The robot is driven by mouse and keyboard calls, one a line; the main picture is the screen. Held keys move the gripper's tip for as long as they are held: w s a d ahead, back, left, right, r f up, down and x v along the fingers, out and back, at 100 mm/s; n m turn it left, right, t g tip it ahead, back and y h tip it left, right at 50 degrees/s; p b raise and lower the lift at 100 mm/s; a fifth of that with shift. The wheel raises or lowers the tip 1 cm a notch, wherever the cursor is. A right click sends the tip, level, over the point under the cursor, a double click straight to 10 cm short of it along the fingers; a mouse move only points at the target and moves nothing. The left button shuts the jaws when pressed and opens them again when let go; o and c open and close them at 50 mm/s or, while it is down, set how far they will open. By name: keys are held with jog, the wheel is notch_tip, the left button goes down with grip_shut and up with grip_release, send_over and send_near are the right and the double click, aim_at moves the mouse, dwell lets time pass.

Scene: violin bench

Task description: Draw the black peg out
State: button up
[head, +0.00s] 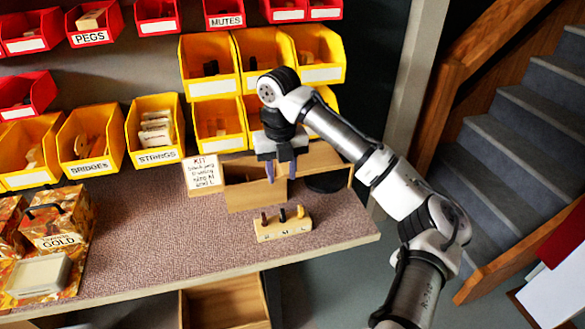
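A pale wooden block (271,236) stands near the front right of the bench, with small letters on its front. The black peg (283,215) stands upright in the middle of the block. A brown peg (263,218) stands to its left and a dark reddish peg (300,212) to its right. My gripper (282,178) points down above and behind the block in the picture. Its two fingers are apart, with nothing seen between them. It does not touch the pegs.
A wooden open box (245,196) stands behind the block, partly hidden by my gripper. A handwritten kit card (203,175) is left of it. Yellow bins (155,133) line the back. A gold box (58,218) is at left. The bench's middle (150,225) is clear.

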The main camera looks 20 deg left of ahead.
aim_at(282, 210)
notch_tip(282, 210, down, 14)
jog(key=p, duration=0.2)
jog(key=shift+r+p, duration=0.15)
jog(key=shift+p, duration=0.25)
jog(key=c, duration=0.7)
grip_shut()
